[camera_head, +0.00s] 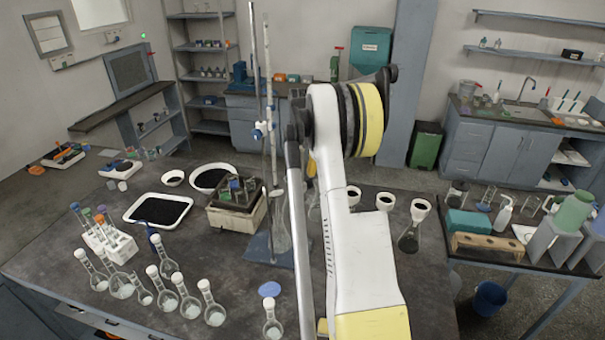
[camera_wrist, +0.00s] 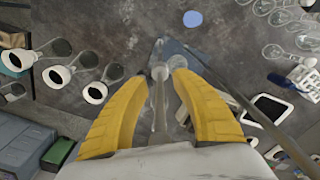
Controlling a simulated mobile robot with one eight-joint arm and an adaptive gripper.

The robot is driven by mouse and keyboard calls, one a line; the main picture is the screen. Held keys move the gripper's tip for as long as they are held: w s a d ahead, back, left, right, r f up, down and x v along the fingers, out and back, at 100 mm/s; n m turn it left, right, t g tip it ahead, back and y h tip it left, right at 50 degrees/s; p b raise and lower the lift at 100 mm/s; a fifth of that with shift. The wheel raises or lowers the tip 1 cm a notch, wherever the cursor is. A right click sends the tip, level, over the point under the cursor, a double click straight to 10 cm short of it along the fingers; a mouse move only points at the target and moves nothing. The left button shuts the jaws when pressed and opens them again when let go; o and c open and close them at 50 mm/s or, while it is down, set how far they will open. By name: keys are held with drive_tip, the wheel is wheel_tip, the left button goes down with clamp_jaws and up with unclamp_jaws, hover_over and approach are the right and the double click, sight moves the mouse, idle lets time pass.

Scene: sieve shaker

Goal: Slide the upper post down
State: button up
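In the head view, two thin upright posts stand left of my arm: a taller grey post (camera_head: 254,60) and a paler, spotted post (camera_head: 269,85). A blue clamp (camera_head: 258,131) sits at their side. The blue stand base (camera_head: 258,247) is on the table below. The blue base (camera_wrist: 190,58) lies below.
Flasks (camera_head: 168,293), a tube rack (camera_head: 112,243) and a black-filled tray (camera_head: 133,220) crowd the table's left part. A boxy device (camera_head: 225,218) stands beside the base. Funnel-topped flasks (camera_head: 409,236) stand right of my arm. Bare tabletop shows in front.

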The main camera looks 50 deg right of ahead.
drive_tip(key=shift+r, duration=0.15)
wheel_tip(320, 180, up, 12)
drive_tip(key=shift+f, duration=0.1)
idle(0.3)
idle(0.4)
